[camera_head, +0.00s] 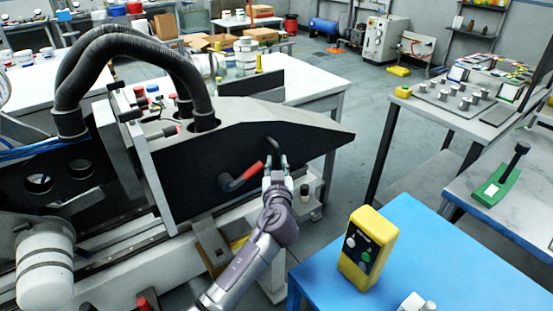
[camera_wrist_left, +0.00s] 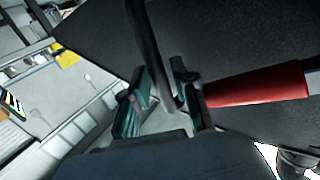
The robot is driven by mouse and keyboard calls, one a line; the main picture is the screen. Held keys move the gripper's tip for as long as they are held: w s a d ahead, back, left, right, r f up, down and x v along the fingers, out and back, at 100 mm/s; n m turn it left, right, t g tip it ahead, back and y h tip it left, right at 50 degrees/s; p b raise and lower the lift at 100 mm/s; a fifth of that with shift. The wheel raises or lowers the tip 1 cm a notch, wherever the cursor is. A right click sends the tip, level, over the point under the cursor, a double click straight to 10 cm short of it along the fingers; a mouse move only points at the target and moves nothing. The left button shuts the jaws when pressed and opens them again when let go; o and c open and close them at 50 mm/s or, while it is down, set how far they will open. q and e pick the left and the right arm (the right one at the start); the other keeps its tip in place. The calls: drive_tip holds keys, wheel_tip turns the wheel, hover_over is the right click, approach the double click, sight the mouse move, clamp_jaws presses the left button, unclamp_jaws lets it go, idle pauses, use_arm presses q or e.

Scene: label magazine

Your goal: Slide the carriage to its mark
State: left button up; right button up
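The carriage (camera_head: 220,165) is a large dark-sided machine body with a pale top, and thick black hoses curve into it. A thin dark curved handle (camera_head: 273,147) stands out from its side, and a red-gripped lever (camera_head: 243,177) is just left of it. My left gripper (camera_head: 276,166) is at the handle with its fingers apart. In the left wrist view the dark handle bar (camera_wrist_left: 148,45) passes between the fingers, nearer the right one, and a gap shows beside the left one. The red grip (camera_wrist_left: 258,86) lies right of the fingers. I cannot make out the mark.
A blue table (camera_head: 410,240) with a yellow control box (camera_head: 368,248) stands right of my left arm. A grey table (camera_head: 455,108) with metal parts is at the right. Open floor lies beyond.

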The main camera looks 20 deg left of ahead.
use_arm(q)
drive_tip(key=shift+w+a, duration=0.2)
drive_tip(key=shift+w, duration=0.4)
clamp_jaws()
